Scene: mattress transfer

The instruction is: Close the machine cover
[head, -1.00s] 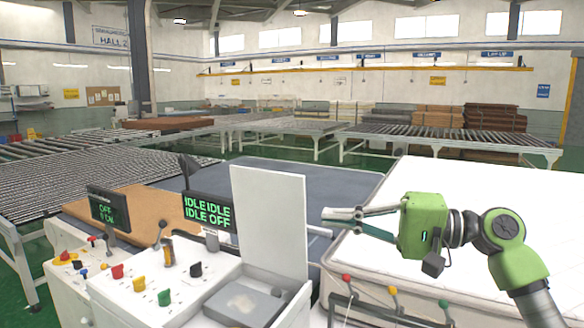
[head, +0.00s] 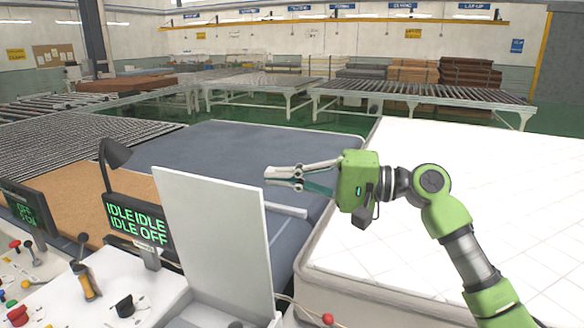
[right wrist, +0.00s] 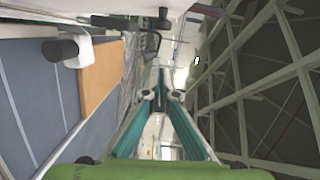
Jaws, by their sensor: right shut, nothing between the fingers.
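The machine cover (head: 212,240) is a white flat panel standing open, nearly upright, on the white machine console (head: 150,309) in the head view. My right gripper (head: 267,178) is shut and empty. Its fingertips point left and appear close to the cover's upper right corner. I cannot tell whether they touch it. In the right wrist view, the teal fingers of the right gripper (right wrist: 160,82) come together at the middle. The cover cannot be clearly made out there. My left gripper is out of view.
A small screen (head: 138,220) reading IDLE and OFF stands left of the cover, with a black lamp (head: 114,154) behind it. Knobs and levers stand on the console. A white quilted mattress (head: 440,190) lies to the right. A blue-grey bed surface (head: 240,147) lies behind the cover.

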